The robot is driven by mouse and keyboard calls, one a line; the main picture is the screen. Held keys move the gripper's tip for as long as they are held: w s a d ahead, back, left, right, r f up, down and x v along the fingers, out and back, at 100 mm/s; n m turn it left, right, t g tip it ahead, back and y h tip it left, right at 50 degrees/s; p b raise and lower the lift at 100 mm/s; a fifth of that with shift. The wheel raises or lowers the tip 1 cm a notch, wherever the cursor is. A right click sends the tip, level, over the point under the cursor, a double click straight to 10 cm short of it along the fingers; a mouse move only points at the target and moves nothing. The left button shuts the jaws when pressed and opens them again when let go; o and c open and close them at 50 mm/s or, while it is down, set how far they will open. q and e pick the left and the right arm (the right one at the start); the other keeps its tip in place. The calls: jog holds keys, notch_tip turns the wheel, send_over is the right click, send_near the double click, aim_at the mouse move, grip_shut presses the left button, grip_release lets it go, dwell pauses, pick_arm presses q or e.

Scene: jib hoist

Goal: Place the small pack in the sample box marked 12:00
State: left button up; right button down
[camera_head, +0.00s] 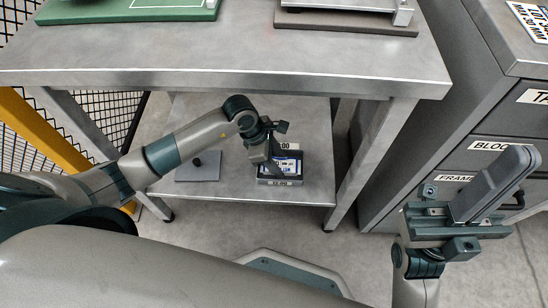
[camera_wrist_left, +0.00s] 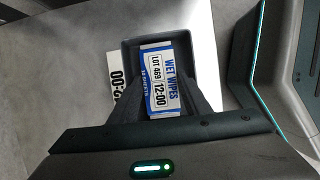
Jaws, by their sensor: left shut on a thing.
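The small pack (camera_head: 284,166) is a white and blue wet wipes pack, printed LOT 469 and 12:00 in the left wrist view (camera_wrist_left: 160,75). My left gripper (camera_head: 271,166) is shut on it, with a finger on each side. The pack is within the outline of a dark open sample box (camera_head: 280,182) on the lower shelf; whether it touches the floor of the box I cannot tell. The box rim also shows in the left wrist view (camera_wrist_left: 127,62). A white label (camera_wrist_left: 116,80) beside the box shows 00; the rest is partly hidden. My right gripper (camera_head: 485,190) is off to the right; its opening is unclear.
The grey upper tabletop (camera_head: 230,55) overhangs the lower shelf (camera_head: 215,125). A flat grey plate (camera_head: 198,167) lies left of the box. Table legs flank the shelf. A drawer cabinet (camera_head: 455,125) stands right, and a yellow post (camera_head: 45,130) with mesh fence left.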

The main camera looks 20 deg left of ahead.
pick_arm(q)
jog(key=shift+f, duration=0.2)
jog(key=shift+r, duration=0.15)
jog(key=o, duration=0.8)
